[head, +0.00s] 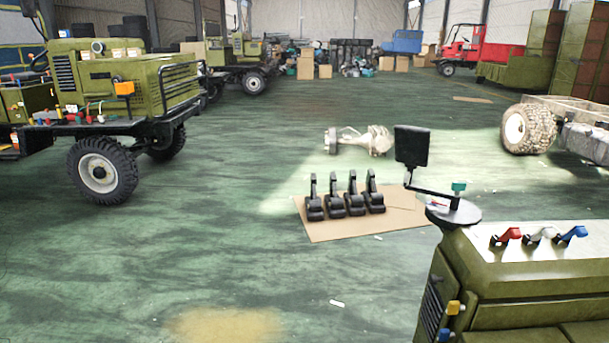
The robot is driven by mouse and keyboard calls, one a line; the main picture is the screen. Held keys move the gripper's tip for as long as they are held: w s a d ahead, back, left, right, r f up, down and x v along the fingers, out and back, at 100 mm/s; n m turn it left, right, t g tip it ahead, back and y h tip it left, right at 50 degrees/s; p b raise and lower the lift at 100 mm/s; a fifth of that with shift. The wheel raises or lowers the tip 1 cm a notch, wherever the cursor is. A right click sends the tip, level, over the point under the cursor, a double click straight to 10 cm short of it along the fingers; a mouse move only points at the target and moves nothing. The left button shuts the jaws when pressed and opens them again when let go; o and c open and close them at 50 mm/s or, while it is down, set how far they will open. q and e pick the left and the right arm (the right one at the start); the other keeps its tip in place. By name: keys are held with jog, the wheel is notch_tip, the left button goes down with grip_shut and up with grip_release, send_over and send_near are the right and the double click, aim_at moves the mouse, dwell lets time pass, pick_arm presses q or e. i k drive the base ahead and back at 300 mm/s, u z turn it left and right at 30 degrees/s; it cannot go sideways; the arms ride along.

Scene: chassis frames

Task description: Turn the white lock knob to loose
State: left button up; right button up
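The white lock knob (540,235) sits on the pale top of a green cabinet at the lower right of the head view. It stands between a red knob (507,237) and a blue knob (573,235). It is small in the picture, and I cannot tell whether it is set to loose or locked. Neither of my grippers shows in this view.
The green cabinet (535,318) fills the lower right corner. A black screen (412,146) on an arm stands at its left corner. A cardboard sheet (330,228) with several black pedal-like parts lies beyond. A green truck (110,90) stands left.

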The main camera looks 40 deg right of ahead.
aim_at(407, 176)
jog(key=u, duration=0.4)
jog(key=i, duration=1.1)
jog(key=z, duration=1.75)
